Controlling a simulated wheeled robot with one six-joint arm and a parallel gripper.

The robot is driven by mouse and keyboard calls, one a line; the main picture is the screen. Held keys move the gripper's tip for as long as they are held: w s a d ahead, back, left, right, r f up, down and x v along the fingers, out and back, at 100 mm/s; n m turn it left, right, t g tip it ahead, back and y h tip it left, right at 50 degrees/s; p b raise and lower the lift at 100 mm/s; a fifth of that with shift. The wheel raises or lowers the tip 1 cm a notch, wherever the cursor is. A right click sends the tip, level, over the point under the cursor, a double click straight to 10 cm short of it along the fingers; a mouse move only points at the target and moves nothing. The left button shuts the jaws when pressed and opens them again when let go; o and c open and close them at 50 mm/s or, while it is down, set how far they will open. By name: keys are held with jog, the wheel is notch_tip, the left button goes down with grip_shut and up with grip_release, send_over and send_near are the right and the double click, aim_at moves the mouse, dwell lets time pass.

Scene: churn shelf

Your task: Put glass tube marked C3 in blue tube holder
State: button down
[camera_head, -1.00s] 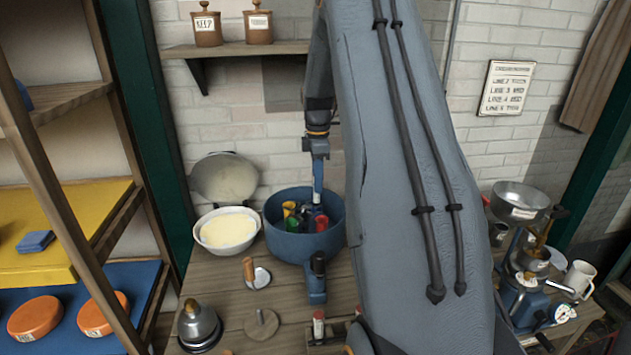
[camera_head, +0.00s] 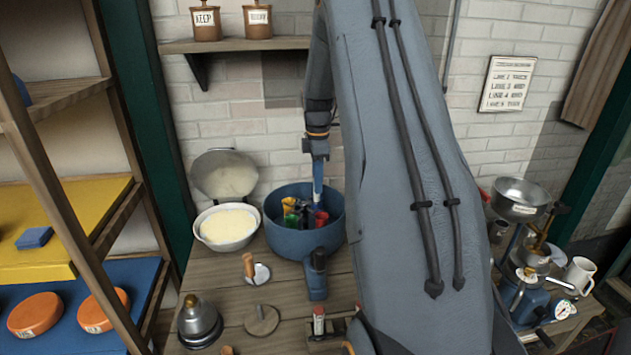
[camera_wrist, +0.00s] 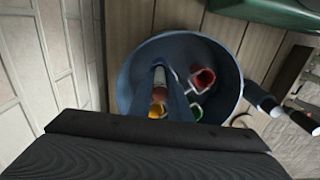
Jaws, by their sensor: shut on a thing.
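A round blue pot (camera_head: 330,243) stands on the wooden bench and contains several small coloured holders. A yellow one (camera_head: 289,203), a green one (camera_head: 290,219) and a red one (camera_head: 321,218) are clear; a dark one between them is hard to make out. My gripper (camera_head: 317,198) reaches down into the pot from above. In the wrist view its blue fingers (camera_wrist: 164,78) are close together, shut on a small pale, reddish-ended thing (camera_wrist: 159,76) that looks like a tube.
A bowl of pale yellow contents (camera_head: 228,227) stands left of the pot, with a metal bell-shaped thing (camera_head: 198,322) nearer the front. A small rack with a red-and-white tube (camera_head: 318,320) is in front. My arm hides the bench to the right.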

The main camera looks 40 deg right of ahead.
jog(key=shift+f+b, duration=0.4)
jog(key=shift+f, duration=1.1)
dwell(0.6)
jog(key=c, duration=1.6)
grip_release()
jog(key=shift+o, duration=0.6)
jog(key=shift+o, duration=1.1)
jog(key=shift+s, duration=0.1)
jog(key=shift+r, duration=0.1)
jog(key=shift+r+p, duration=0.3)
jog(key=shift+r, duration=0.1)
jog(key=shift+r+p, duration=2.5)
jog(key=shift+r, duration=1.6)
